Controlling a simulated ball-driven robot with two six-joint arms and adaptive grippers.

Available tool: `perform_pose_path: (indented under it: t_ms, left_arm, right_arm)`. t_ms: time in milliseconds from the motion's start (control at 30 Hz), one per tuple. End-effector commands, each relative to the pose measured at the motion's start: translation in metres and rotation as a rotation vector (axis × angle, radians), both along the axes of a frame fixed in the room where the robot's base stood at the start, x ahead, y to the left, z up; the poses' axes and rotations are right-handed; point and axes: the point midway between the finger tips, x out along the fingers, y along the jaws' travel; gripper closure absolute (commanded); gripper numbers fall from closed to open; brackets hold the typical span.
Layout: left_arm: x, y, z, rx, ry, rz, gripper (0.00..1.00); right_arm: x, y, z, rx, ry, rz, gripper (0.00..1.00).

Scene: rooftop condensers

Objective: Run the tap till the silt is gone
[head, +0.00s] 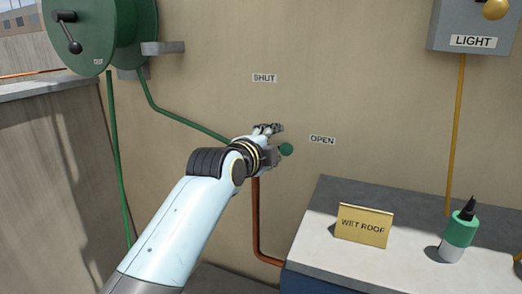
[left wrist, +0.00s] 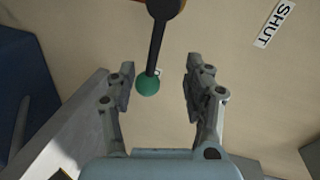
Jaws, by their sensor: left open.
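The tap's lever is dark with a round green knob (head: 286,149) at its end. In the head view the knob shows just right of my left gripper (head: 272,140), below and left of the OPEN label (head: 322,139). The SHUT label (head: 264,78) is higher on the wall. My gripper hides the tap body there. In the left wrist view the lever (left wrist: 157,45) comes down from an orange part, and its knob appears between the open fingers of my left gripper (left wrist: 157,85), nearer the left finger. No water or silt is visible. My right gripper is out of view.
A green hose reel (head: 100,30) is at upper left, with green hose running toward the tap. A copper pipe (head: 256,220) runs below. At right, a ledge holds a WET ROOF sign (head: 363,225) and a green-and-white bottle (head: 459,231). A LIGHT box (head: 473,22) is above.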

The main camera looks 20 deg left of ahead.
Motion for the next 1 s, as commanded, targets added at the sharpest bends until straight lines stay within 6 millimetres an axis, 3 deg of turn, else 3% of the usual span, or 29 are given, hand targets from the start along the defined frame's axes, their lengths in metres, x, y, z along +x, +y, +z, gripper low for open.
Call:
perform_pose_path:
  t_ms: [200, 433, 800, 933, 1000]
  left_arm:
    - [-0.050, 0.003, 0.009, -0.001, 0.001, 0.001, 0.48]
    - [-0.086, 0.006, 0.016, 0.000, 0.001, 0.001, 0.48]
    - [-0.094, 0.006, 0.018, 0.001, 0.000, 0.001, 0.48]
    - [-0.093, 0.007, 0.020, -0.029, -0.007, 0.008, 0.64]
    - [-0.091, 0.011, 0.035, -0.104, -0.073, 0.036, 0.73]
  right_arm:
    - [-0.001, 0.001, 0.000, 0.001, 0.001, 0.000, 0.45]
    - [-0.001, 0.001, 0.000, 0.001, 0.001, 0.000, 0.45]
    - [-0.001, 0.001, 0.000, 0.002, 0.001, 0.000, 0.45]
    - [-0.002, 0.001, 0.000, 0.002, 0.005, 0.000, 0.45]
    - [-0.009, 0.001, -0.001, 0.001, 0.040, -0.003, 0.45]
